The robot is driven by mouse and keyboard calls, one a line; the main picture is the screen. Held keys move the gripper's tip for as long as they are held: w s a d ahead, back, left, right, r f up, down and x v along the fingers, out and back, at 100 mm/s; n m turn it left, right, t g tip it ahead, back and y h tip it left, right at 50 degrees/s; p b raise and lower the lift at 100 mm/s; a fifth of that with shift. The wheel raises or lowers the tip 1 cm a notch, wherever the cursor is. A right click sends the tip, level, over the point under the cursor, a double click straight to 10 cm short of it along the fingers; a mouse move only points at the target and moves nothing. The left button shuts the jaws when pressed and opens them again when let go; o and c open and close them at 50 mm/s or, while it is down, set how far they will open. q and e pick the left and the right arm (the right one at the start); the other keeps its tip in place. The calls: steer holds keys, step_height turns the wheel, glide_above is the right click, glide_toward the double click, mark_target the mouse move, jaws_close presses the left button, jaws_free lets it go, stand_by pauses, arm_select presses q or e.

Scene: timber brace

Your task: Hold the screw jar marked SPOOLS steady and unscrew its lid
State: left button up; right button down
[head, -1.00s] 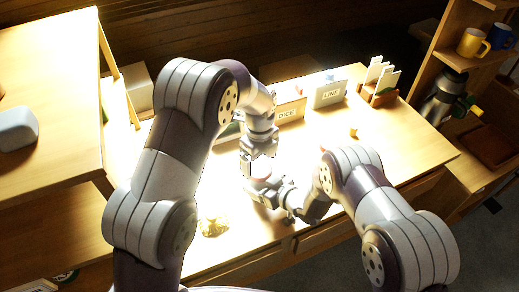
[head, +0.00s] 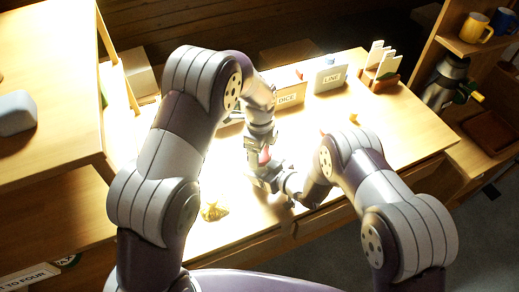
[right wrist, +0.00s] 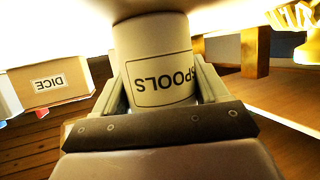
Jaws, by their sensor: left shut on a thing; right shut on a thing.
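The jar marked SPOOLS (right wrist: 155,65) is pale with a framed dark label. In the right wrist view it appears upside down, between the two fingers of my right gripper (right wrist: 160,88), which is shut on its body. In the head view my right gripper (head: 268,180) is low over the table, and the jar is mostly hidden by the grippers. My left gripper (head: 260,148) comes down from above, shut at the jar's top. A small red part (head: 264,156), apparently the lid, shows there. The lid is hidden in the right wrist view.
The DICE box (head: 290,95) and LINE box (head: 330,77) stand at the table's back, beside a holder with white cards (head: 380,65). A gold crumpled-looking object (head: 214,211) lies near the front edge. The table's right part (head: 415,125) is mostly clear.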

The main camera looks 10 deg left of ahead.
arm_select(q)
steer(key=n, duration=0.3)
steer(key=o, duration=1.2)
steer(key=shift+c, duration=0.2)
